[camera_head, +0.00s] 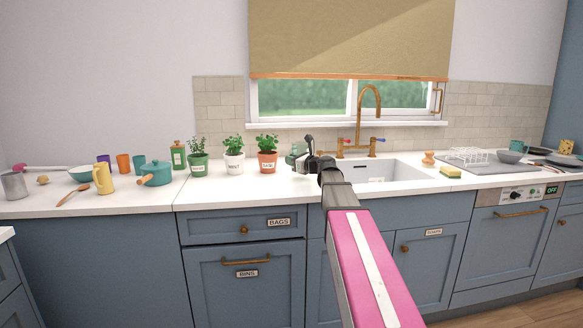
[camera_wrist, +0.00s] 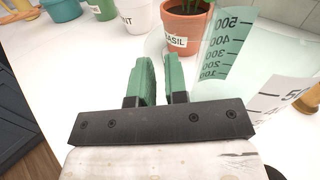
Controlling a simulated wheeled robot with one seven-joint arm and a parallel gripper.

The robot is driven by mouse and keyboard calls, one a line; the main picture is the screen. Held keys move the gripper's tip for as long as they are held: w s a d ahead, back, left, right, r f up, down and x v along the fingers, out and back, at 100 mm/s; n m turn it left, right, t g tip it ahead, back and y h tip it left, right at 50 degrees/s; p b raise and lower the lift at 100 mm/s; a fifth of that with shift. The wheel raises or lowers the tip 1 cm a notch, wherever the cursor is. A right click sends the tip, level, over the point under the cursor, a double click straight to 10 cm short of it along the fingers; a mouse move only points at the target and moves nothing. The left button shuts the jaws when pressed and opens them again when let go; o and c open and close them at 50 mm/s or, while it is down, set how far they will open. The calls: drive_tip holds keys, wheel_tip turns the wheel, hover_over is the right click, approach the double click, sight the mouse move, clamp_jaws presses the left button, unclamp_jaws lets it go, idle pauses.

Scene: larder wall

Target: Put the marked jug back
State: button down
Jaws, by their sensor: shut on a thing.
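The marked jug (camera_wrist: 222,45) is clear, with a green printed scale and numbers up to 500. It fills much of the right side of the wrist view, and a white label with dark print shows lower on it. My gripper (camera_wrist: 160,78) has green finger pads and is shut on the jug at its near left side. The gripped part is thin and hard to make out between the pads. In the head view my gripper (camera_head: 299,158) is above the worktop left of the sink, and the jug is too small and pale there to tell apart from it.
Potted herbs, including a basil pot (camera_head: 267,160) and a mint pot (camera_head: 233,163), stand left of my gripper. The sink (camera_head: 370,172) and brass tap (camera_head: 369,105) are to its right. A yellow jug (camera_head: 104,179) and teal pot (camera_head: 155,175) stand farther left.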

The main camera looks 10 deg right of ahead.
drive_tip(key=shift+f, duration=1.25)
drive_tip(key=c, duration=1.1)
unclamp_jaws()
drive_tip(key=shift+f, duration=0.1)
drive_tip(key=shift+c, duration=0.2)
drive_tip(key=shift+s+d, duration=0.1)
drive_tip(key=shift+s, duration=0.1)
drive_tip(key=v, duration=1.1)
drive_tip(key=shift+s+d, duration=0.2)
drive_tip(key=shift+s, duration=0.05)
